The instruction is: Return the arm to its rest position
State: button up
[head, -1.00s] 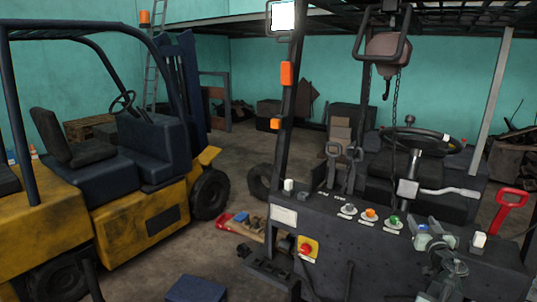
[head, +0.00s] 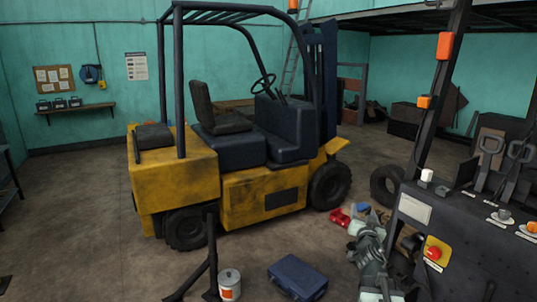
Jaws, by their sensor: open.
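My arm, grey with pale green-white parts, rises from the bottom edge right of centre in the head view. Its end, my gripper (head: 362,232), is left of the dark control panel (head: 425,228) of the stripped forklift. My gripper is open, and I see nothing held in it. The fingers are small and hard to make out against the clutter behind. I cannot tell from this view how far the gripper is from the panel.
A yellow forklift (head: 262,197) stands at centre-left. A blue toolbox (head: 297,277) and a white can (head: 229,284) are on the floor in front. Red and blue items (head: 340,217) lie behind my arm. The floor at left is mostly clear.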

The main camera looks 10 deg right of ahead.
jog(key=s+a+f+n+g+y+b, duration=0.1)
jog(key=s+a+f+g+b, duration=0.2)
jog(key=a+f, duration=0.75)
jog(key=s+a+f+g+y, duration=0.2)
jog(key=a+f+g, duration=0.4)
jog(key=a+f, duration=0.45)
jog(key=s+a+f+n+g+y, duration=0.1)
jog(key=s+a+f+n+g, duration=0.2)
jog(key=s, duration=0.5)
jog(key=s+a+f+n+g+y, duration=0.2)
jog(key=s+a+f+n+g, duration=0.1)
jog(key=s, duration=0.5)
jog(key=shift+a+f+g, duration=0.2)
jog(key=shift+f+g, duration=0.4)
jog(key=shift+g, duration=0.4)
jog(key=shift+s, duration=0.1)
